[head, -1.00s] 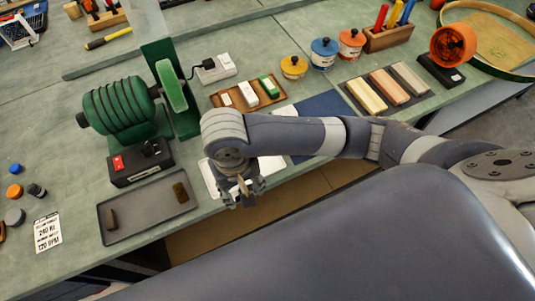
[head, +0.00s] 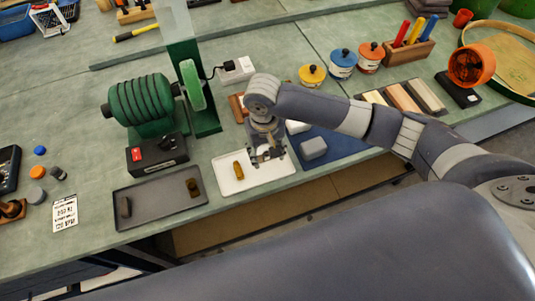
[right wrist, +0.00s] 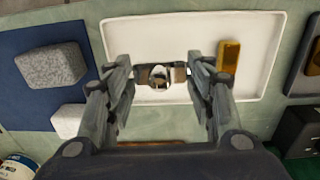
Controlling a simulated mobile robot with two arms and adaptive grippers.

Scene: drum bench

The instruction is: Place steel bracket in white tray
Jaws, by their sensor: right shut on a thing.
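The white tray (head: 250,185) lies on the bench near its front edge; it fills the top of the right wrist view (right wrist: 190,20). A brass-coloured piece (head: 238,170) rests in it, also in the right wrist view (right wrist: 228,56). My right gripper (head: 266,152) is over the back right part of the tray, pointing down. In the right wrist view its fingers (right wrist: 160,74) are shut on a small metallic piece, apparently the steel bracket (right wrist: 159,82). The fingers hide part of it, and I cannot tell whether it touches the tray. My left gripper is not in view.
A grey tray (head: 160,211) with two dark pieces lies left of the white tray. A green grinder (head: 140,105) stands behind it. A blue mat (head: 340,146) with a grey block (head: 313,148) lies to the right of the white tray.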

